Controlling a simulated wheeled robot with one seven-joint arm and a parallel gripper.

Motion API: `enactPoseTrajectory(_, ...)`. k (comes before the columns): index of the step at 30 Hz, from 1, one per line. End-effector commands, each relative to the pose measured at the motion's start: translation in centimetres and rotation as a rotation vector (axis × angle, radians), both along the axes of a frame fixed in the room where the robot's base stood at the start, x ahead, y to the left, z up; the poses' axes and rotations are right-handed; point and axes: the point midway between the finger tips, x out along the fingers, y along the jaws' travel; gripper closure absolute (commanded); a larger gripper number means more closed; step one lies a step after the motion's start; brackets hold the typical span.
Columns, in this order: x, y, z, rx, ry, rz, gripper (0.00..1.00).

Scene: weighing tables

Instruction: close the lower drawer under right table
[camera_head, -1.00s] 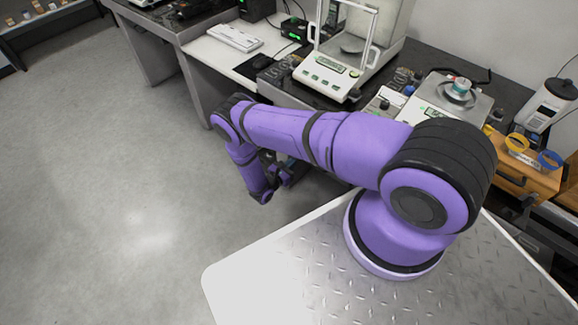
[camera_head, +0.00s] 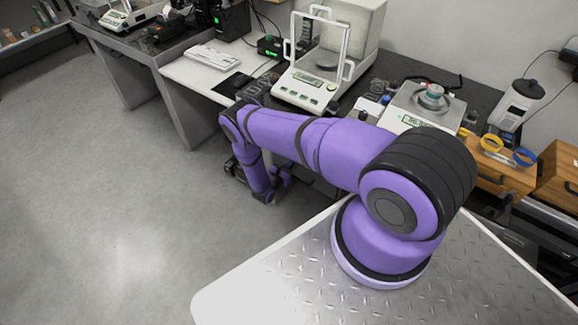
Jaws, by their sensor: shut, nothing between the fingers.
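The right table (camera_head: 482,98) is a dark-topped bench along the wall. I cannot make out the lower drawer; my arm and the metal-topped base hide much of the space under the table. My purple arm reaches left and bends down at the table's front. My gripper (camera_head: 281,182) is at the low end of the arm, small and partly hidden by the wrist. It is shut and empty, and I see no contact with a drawer.
A balance with a glass shield (camera_head: 308,90) and a smaller scale (camera_head: 410,108) stand on the table. Yellow and blue rings (camera_head: 508,150) lie above the wooden drawer front. A lower white desk (camera_head: 200,72) with a keyboard adjoins at left. The floor (camera_head: 100,190) at left is clear.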

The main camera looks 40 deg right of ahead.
Motion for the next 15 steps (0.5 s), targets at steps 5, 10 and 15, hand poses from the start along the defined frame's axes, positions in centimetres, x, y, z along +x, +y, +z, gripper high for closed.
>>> enactPoseTrajectory(5,0.2,-0.5,0.0,-0.001,0.001,0.001,1.0)
enactPoseTrajectory(10,0.7,-2.1,0.0,-0.001,0.001,0.002,1.0)
enactPoseTrajectory(15,0.9,-2.6,0.1,-0.001,-0.001,0.001,1.0)
